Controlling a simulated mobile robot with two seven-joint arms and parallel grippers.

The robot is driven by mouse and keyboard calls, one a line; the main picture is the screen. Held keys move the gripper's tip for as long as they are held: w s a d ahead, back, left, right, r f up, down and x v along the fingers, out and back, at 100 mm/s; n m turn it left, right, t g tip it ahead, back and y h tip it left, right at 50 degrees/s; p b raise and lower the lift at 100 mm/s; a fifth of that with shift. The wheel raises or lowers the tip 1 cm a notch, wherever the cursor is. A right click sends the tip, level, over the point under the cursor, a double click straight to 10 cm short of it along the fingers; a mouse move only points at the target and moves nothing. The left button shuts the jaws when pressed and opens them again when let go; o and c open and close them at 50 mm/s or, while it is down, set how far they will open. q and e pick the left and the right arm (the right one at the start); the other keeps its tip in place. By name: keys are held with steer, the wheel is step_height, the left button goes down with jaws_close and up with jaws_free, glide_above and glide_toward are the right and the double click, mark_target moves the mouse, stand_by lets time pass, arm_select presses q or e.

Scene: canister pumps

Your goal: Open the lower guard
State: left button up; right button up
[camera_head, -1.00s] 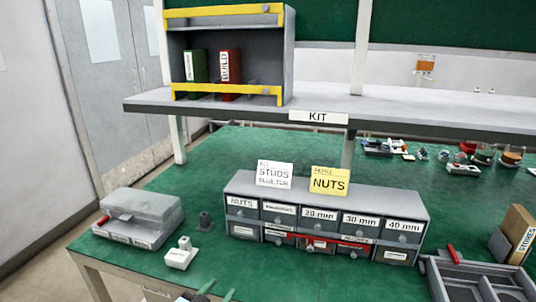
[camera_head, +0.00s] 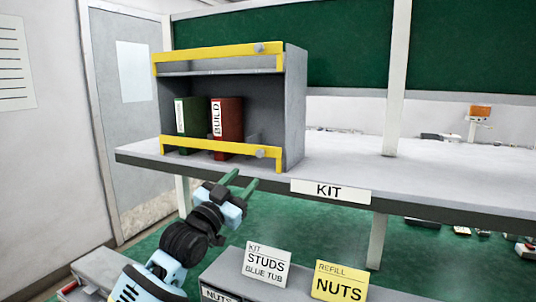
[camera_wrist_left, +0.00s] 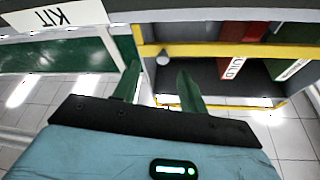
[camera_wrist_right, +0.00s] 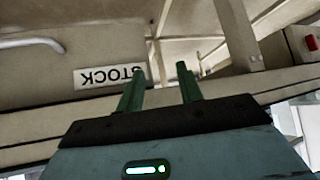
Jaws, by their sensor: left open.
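The lower guard (camera_head: 218,148) is a yellow bar across the lower front of the grey cabinet (camera_head: 294,105), with a grey knob (camera_head: 261,154) near its right end. It lies across the front of the books. My left gripper (camera_head: 243,179) is open and empty, in front of and below the knob. In the left wrist view, which is upside down, the lower guard (camera_wrist_left: 225,51) and its knob (camera_wrist_left: 163,58) show, the knob appearing between the fingertips; I see no contact. My right gripper (camera_wrist_right: 157,78) is open and empty, in its wrist view only.
An upper yellow guard (camera_head: 215,51) spans the cabinet top. A green book (camera_head: 192,120) and red BUILD book (camera_head: 226,120) stand inside. The cabinet rests on a grey shelf (camera_head: 440,185) with a KIT label (camera_head: 330,191). A STOCK label (camera_wrist_right: 110,76) shows near my right gripper.

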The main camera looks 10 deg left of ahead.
mark_target(259, 154)
arm_select(q)
steer(key=shift+s+a+r+x, duration=0.1)
steer(key=shift+r+x, duration=0.15)
steer(key=shift+x, duration=1.2)
steer(key=shift+s+a+r+x, duration=0.1)
steer(key=shift+r+x, duration=0.15)
steer(key=shift+x, duration=1.2)
steer(key=shift+s+r+x, duration=0.1)
steer(key=shift+r+x, duration=0.2)
steer(key=shift+x, duration=1.15)
jaws_close()
